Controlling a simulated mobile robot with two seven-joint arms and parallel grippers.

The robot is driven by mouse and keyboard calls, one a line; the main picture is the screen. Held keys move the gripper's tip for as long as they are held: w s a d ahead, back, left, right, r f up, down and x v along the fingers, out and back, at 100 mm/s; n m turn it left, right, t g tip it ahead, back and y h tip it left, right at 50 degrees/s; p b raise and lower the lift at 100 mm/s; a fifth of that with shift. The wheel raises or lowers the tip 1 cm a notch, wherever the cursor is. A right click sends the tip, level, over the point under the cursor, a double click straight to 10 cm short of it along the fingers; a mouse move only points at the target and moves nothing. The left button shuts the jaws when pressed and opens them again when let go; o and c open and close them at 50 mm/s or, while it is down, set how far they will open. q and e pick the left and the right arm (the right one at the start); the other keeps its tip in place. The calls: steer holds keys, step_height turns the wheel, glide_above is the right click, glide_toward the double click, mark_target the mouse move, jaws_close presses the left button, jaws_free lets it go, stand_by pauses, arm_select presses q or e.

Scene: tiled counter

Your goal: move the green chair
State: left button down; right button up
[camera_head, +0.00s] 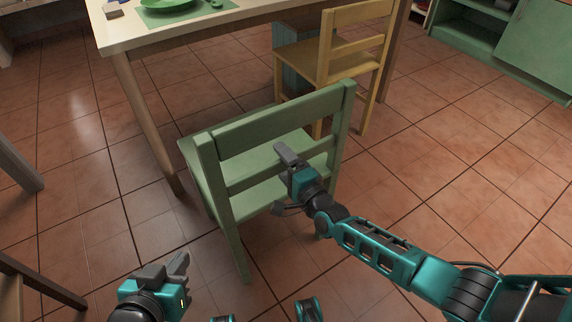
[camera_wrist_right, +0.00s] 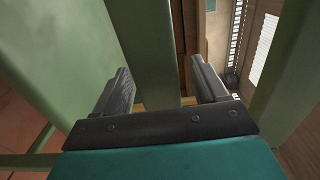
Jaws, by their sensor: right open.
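The green chair (camera_head: 282,120) stands upright on the floor with its slatted back towards me and its seat towards the table. My right gripper (camera_head: 281,180) is open at the chair's back, around the lower slat. In the right wrist view, a green bar of the chair (camera_wrist_right: 145,45) shows between the two parted fingers (camera_wrist_right: 162,85), with more green parts on both sides. I cannot tell whether the fingers touch it. My left gripper (camera_head: 168,266) is low at the bottom left, apart from the chair, its fingers parted and empty.
A wooden table (camera_head: 200,33) stands behind the chair, its leg close to the seat's left. It bears a green plate (camera_head: 168,4). A yellow chair (camera_head: 340,62) stands behind right. Green cabinets (camera_head: 535,45) are at upper right. The tiled floor at right is clear.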

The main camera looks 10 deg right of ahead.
jaws_close()
stand_by(0.5)
stand_by(0.3)
